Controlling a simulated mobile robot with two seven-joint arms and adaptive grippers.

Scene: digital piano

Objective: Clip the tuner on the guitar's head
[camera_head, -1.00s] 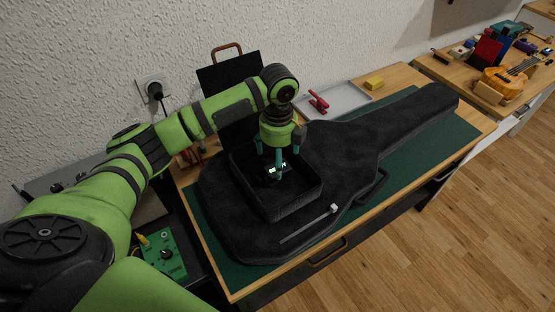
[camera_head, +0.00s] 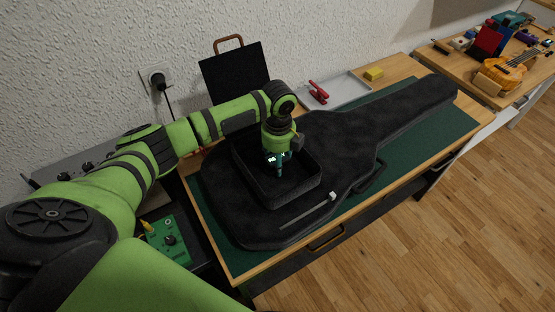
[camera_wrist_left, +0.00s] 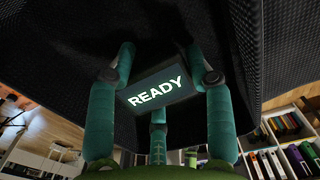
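The tuner (camera_wrist_left: 158,88) is a small dark device with a lit screen reading "READY". It shows tilted in the left wrist view, between the fingers of my left gripper (camera_wrist_left: 160,82). The fingers press against its left and right sides. In the head view my left gripper (camera_head: 278,168) points down inside an open black box, and the tuner's screen (camera_head: 271,158) shows as a pale glint among the fingers. An orange-yellow guitar (camera_head: 502,73) rests on the table at the far upper right, well away from this gripper. My right gripper is not in view.
The open box (camera_head: 297,193) sits on a black guitar case (camera_head: 345,145). A thin rod (camera_head: 307,212) lies at the case's front. A grey tray (camera_head: 345,92) with a red clamp (camera_head: 318,92) and a yellow block (camera_head: 373,74) are behind. A gap separates the tables.

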